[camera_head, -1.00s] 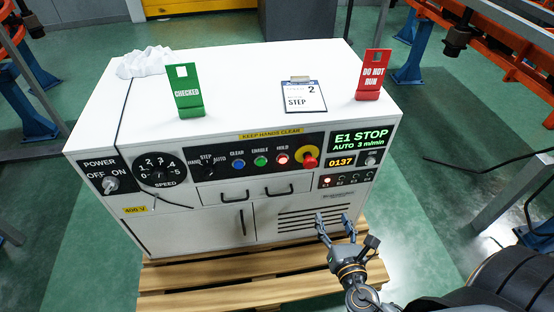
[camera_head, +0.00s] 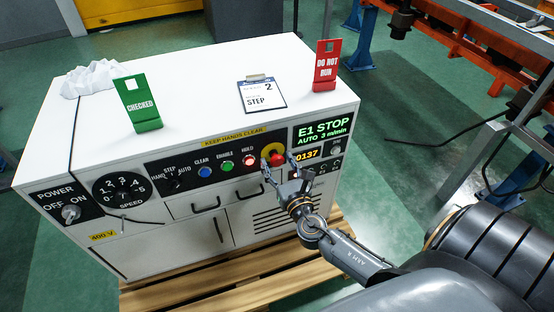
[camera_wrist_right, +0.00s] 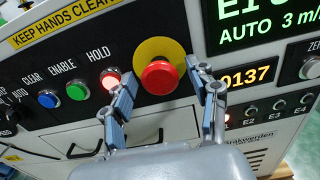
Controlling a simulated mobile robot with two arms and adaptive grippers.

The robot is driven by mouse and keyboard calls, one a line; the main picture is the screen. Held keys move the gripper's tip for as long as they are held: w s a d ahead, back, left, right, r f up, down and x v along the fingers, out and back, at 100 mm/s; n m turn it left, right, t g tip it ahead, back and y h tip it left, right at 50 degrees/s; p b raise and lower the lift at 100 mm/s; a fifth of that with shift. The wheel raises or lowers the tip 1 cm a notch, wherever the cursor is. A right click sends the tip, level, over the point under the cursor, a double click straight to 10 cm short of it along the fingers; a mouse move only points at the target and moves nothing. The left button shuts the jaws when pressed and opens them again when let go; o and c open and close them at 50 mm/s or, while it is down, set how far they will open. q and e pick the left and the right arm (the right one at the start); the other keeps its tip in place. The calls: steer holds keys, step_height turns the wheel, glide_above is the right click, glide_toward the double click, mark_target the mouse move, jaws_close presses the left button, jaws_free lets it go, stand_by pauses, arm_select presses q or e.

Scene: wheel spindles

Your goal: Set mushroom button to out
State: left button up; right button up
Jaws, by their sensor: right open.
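The red mushroom button (camera_head: 277,159) sits on a round yellow plate (camera_head: 269,151) on the dark control panel of the white cabinet (camera_head: 200,110). In the right wrist view the red button (camera_wrist_right: 159,78) shows whole, with the yellow plate (camera_wrist_right: 160,45) behind it. My right gripper (camera_head: 286,170) is open in front of the button. In the right wrist view its two fingers (camera_wrist_right: 161,80) stand apart, one on each side of the button, with gaps showing between fingers and button. My left gripper is not in view.
The lit HOLD button (camera_wrist_right: 110,78) is close to the left finger. The 0137 display (camera_wrist_right: 246,77) is close to the right finger. A green CHECKED sign (camera_head: 138,105), a clipboard (camera_head: 262,94) and a red DO NOT RUN sign (camera_head: 326,66) stand or lie on the cabinet top.

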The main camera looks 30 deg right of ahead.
steer(key=shift+w+d, duration=0.1)
steer(key=shift+w, duration=0.45)
